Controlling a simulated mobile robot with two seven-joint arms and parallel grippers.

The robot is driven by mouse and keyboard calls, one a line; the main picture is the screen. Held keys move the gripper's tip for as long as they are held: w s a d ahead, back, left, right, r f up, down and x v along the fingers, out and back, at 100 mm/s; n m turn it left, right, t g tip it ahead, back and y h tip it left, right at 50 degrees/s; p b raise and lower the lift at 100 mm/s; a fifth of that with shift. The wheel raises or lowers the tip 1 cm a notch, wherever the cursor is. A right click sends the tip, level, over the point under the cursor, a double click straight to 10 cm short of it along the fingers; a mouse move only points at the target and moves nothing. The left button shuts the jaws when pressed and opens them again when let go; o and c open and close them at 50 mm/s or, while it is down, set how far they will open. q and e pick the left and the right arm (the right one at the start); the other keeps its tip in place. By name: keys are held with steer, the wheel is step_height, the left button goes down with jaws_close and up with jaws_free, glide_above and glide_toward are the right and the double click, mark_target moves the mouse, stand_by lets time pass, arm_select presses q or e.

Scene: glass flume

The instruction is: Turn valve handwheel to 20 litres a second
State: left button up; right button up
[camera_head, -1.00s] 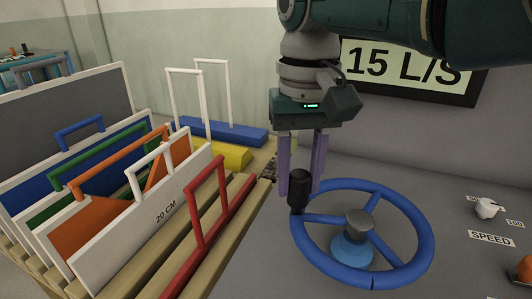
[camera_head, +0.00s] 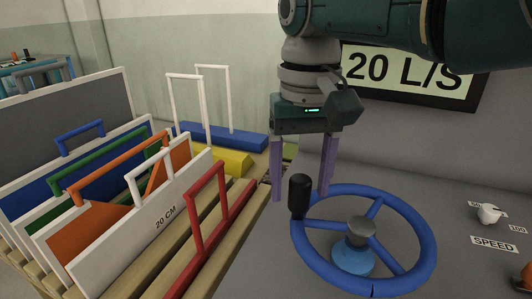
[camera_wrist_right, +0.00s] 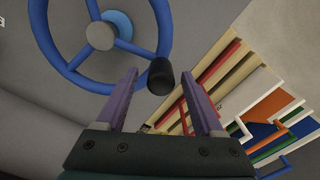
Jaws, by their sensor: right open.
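The blue valve handwheel (camera_head: 415,221) lies on the grey panel at the lower right, with a grey hub cap and a black upright knob (camera_head: 299,196) on its left rim. The display (camera_head: 410,72) behind reads 20 L/S. My right gripper (camera_head: 300,193) points down around the knob, its purple fingers spread apart with gaps to the knob. In the right wrist view the open fingers (camera_wrist_right: 163,95) stand on either side of the knob (camera_wrist_right: 160,76), and the handwheel (camera_wrist_right: 71,66) is at the upper left. My left gripper is out of view.
A wooden rack (camera_head: 142,262) holds coloured plates with handles on the left, including a white one marked 20 CM and a red one nearest the wheel. Blue and yellow blocks (camera_head: 228,160) sit behind. A SPEED label (camera_head: 493,243) and a small white knob (camera_head: 488,213) are on the right.

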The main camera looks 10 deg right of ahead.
steer(key=shift+r, duration=0.1)
step_height(320, 180, up, 6)
steer(key=p, duration=0.3)
step_height(320, 180, up, 4)
steer(key=shift+f, duration=0.1)
